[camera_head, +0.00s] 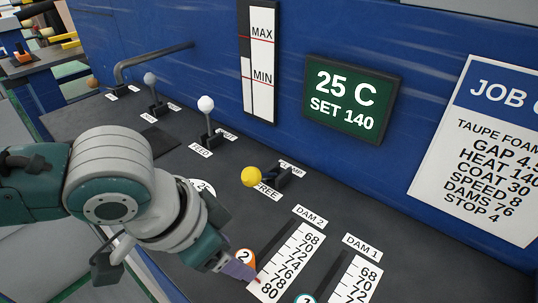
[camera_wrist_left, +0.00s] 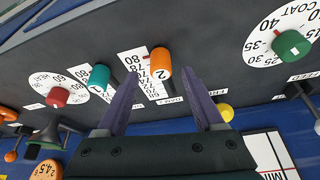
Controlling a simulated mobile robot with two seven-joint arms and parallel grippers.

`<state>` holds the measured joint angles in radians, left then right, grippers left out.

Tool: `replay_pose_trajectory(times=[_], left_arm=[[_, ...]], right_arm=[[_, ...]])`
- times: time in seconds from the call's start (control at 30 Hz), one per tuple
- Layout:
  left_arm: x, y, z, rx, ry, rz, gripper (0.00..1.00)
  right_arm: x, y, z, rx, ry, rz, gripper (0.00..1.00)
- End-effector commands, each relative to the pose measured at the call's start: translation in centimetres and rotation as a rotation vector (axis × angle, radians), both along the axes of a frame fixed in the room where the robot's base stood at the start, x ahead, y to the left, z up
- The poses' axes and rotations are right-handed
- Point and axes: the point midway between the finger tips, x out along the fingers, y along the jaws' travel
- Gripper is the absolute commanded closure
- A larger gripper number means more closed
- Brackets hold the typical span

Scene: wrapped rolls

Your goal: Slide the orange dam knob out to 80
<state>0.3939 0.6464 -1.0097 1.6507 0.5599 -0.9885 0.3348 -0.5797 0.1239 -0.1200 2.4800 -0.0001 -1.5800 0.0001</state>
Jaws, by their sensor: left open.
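The orange dam knob, marked 2 (camera_head: 245,257), sits at the near end of the DAM 2 scale (camera_head: 291,261), by its high numbers. Its exact reading is hard to tell. In the left wrist view the orange knob (camera_wrist_left: 160,62) stands between the two purple fingers of my left gripper (camera_wrist_left: 160,76). The gripper is open, with a gap on each side of the knob. In the head view my left gripper (camera_head: 236,269) is at the knob and partly hides it. My right gripper is not in view.
A teal knob marked 1 (camera_wrist_left: 99,77) sits on the neighbouring DAM 1 scale (camera_head: 358,280). A yellow-balled clamp lever (camera_head: 251,176) and white-balled feed lever (camera_head: 206,104) stand farther back. A green COAT knob (camera_wrist_left: 291,45) and red HEAT knob (camera_wrist_left: 57,97) are at the sides.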

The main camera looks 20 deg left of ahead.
Motion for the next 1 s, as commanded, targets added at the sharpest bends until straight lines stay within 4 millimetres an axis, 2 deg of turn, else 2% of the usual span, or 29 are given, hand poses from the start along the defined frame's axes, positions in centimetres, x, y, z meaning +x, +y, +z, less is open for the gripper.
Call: replay_pose_trajectory(times=[0.03, 0.1, 0.3, 0.87, 0.97, 1.0], left_arm=[[-0.3, 0.3, 1.2, 0.001, -0.002, -0.001, 0.31], [-0.8, 0.5, 2.4, 0.001, -0.002, -0.001, 0.31], [-1.6, 1.0, 4.6, 0.001, 0.0, 0.0, 0.31], [-1.9, 1.0, 5.1, -0.002, 0.0, -0.002, 0.31], [-2.5, -0.2, 5.3, -0.02, -0.002, -0.017, 0.31], [-3.0, -1.2, 5.5, -0.035, -0.008, -0.028, 0.31]], right_arm=[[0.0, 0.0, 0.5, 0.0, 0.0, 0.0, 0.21], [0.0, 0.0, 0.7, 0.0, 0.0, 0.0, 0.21], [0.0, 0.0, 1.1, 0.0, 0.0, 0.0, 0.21], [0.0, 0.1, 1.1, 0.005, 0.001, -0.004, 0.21], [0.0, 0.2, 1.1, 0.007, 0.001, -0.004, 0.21], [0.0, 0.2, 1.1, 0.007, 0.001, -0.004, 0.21]])
